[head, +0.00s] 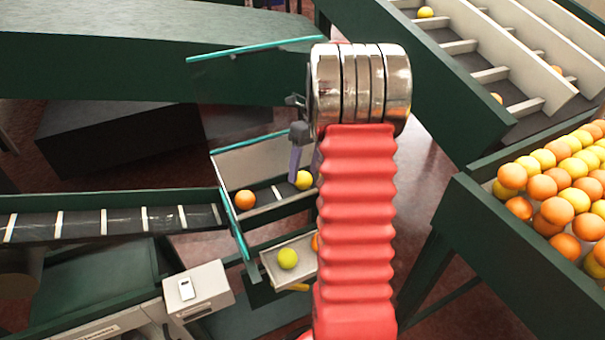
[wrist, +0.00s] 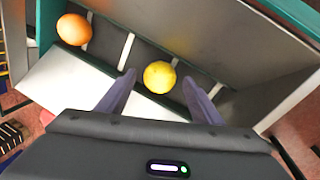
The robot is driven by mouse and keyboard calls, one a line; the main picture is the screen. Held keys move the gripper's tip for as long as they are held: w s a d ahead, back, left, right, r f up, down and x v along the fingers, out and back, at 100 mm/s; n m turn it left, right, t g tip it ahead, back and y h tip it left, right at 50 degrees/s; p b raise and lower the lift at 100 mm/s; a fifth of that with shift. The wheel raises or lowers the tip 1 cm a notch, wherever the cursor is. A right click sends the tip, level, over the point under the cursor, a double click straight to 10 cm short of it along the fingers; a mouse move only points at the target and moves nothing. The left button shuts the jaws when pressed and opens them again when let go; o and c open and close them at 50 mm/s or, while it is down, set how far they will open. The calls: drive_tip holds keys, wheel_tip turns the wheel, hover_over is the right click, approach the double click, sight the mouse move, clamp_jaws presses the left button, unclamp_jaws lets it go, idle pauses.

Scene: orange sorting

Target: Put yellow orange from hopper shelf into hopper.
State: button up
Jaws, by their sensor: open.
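A yellow orange (wrist: 160,77) sits in a slatted grey trough (wrist: 125,48) in the wrist view. My gripper (wrist: 159,80) is open, with one fingertip on each side of this fruit. I cannot tell whether the fingers touch it. In the head view, the same yellow orange (head: 303,180) is just below my gripper (head: 298,165), partly hidden by the arm. An orange-coloured orange (head: 245,200) lies to its left in the trough. A second yellow orange (head: 288,258) sits in a small grey tray (head: 272,268) below. The frames do not mark which part is the hopper or its shelf.
A large green-sided bin (head: 480,215) full of oranges stands at the right. A slatted conveyor (head: 500,75) climbs at the upper right. A dark belt (head: 100,222) runs at the left. A teal-edged panel (head: 232,215) bounds the trough's left side.

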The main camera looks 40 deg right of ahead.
drive_tip(key=v, duration=1)
drive_tip(key=shift+d+r, duration=0.1)
drive_tip(key=shift+r, duration=0.05)
drive_tip(key=s+a+r+n+t+h, duration=0.15)
drive_tip(key=a+r+n, duration=0.25)
drive_tip(key=a+n, duration=0.5)
drive_tip(key=s+a+r+n+t+h, duration=0.1)
drive_tip(key=s+a+r+n, duration=0.2)
drive_tip(key=a+n, duration=0.7)
drive_tip(key=s+a+f+n+t, duration=0.3)
drive_tip(key=s+a+n, duration=0.9)
drive_tip(key=a+n, duration=0.4)
drive_tip(key=shift+a+n, duration=0.15)
drive_tip(key=shift+n, duration=0.15)
